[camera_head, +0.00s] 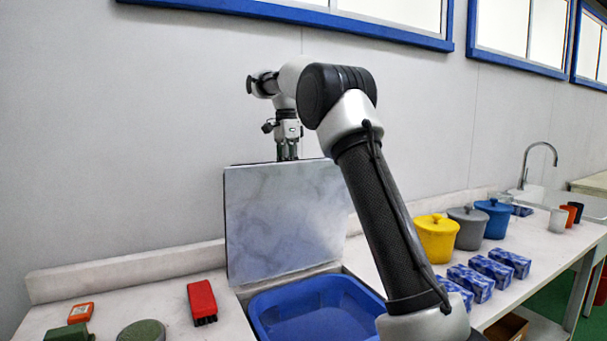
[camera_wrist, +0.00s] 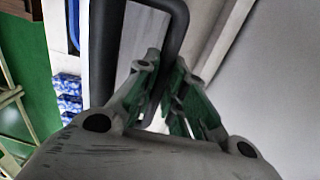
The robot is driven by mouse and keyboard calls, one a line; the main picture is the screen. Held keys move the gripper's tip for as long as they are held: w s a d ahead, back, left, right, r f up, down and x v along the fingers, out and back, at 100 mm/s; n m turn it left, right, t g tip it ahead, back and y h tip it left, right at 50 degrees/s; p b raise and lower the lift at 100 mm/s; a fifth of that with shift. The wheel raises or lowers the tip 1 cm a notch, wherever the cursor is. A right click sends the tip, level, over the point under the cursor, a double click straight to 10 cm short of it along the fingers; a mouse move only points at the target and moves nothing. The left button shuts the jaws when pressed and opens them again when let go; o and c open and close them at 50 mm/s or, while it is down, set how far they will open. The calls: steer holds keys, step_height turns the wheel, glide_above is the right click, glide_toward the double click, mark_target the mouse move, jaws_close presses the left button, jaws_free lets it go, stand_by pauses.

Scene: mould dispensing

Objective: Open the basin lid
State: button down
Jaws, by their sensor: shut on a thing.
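The basin lid (camera_head: 287,215) is a pale marbled panel that stands nearly upright at the back of the blue basin (camera_head: 318,309). The basin below is uncovered and its inside shows. My gripper (camera_head: 287,155) is at the top edge of the lid, pointing down. In the wrist view my gripper (camera_wrist: 165,115) has its green-lined fingers around a dark bar-shaped handle (camera_wrist: 178,25), shut on it. The handle is hidden in the head view.
A red brush-like block (camera_head: 202,301), an orange box (camera_head: 81,312) and green items lie left of the basin. Yellow (camera_head: 437,240), grey and blue lidded pots and several blue boxes (camera_head: 490,270) stand on the right. A wall is close behind the lid.

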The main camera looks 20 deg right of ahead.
steer(key=w, duration=0.8)
steer(key=shift+f, duration=0.4)
steer(key=shift+a+r, duration=0.1)
steer(key=c, duration=1.5)
jaws_free()
steer(key=shift+s, duration=0.1)
